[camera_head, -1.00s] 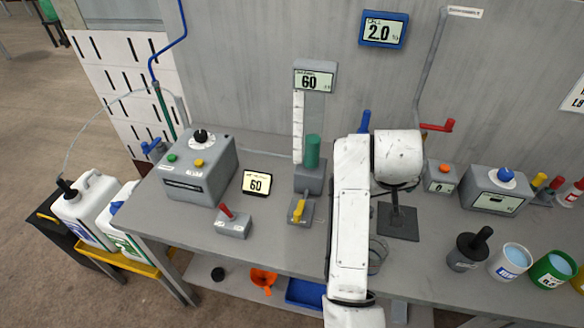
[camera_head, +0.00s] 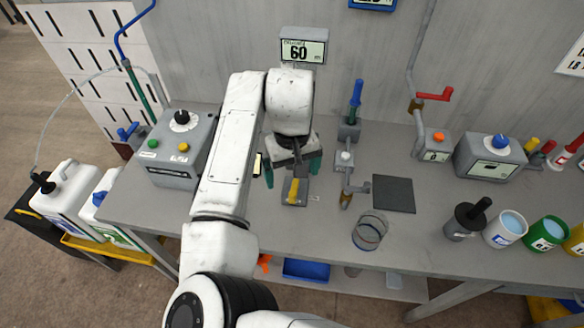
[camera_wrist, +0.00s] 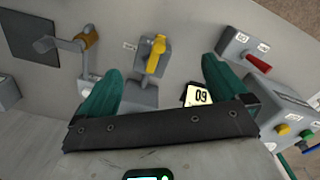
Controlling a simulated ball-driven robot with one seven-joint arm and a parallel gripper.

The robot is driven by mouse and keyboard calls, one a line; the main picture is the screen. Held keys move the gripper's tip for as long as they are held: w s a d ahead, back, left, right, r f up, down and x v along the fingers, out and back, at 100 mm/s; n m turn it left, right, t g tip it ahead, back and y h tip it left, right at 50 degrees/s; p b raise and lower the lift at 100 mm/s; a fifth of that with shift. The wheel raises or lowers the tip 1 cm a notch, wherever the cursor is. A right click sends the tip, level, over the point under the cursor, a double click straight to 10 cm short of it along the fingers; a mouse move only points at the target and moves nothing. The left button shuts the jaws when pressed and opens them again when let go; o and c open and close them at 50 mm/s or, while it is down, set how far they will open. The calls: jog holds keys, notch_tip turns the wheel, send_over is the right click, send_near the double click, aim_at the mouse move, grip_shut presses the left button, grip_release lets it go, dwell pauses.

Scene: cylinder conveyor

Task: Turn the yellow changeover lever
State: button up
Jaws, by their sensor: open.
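The yellow lever (camera_head: 294,188) sits on a small grey block (camera_head: 297,202) on the grey bench in the head view. It also shows in the wrist view (camera_wrist: 156,53), upright on its block between the fingertips in the picture. My gripper (camera_head: 292,173) has green fingers spread wide on either side of the lever, just behind it in the head view. The gripper (camera_wrist: 161,70) looks empty in the wrist view. I see no contact with the lever. My arm hides part of the bench to the left of it.
A red lever (camera_wrist: 257,62) on a grey box stands near the lever. A crank with a brass grip (camera_head: 347,198) stands to the right, by a dark square plate (camera_head: 394,194) and a glass jar (camera_head: 370,232). A grey control box (camera_head: 178,150) stands left. The bench front is fairly clear.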

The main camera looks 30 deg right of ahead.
aim_at(292, 193)
notch_tip(292, 193, down, 4)
jog(key=b, duration=0.3)
jog(key=shift+f+b, duration=0.1)
jog(key=shift+b, duration=0.25)
jog(key=shift+f+b, duration=0.85)
jog(key=shift+f, duration=1.55)
jog(key=c, duration=1.8)
jog(key=o, duration=0.5)
jog(key=shift+c, duration=0.8)
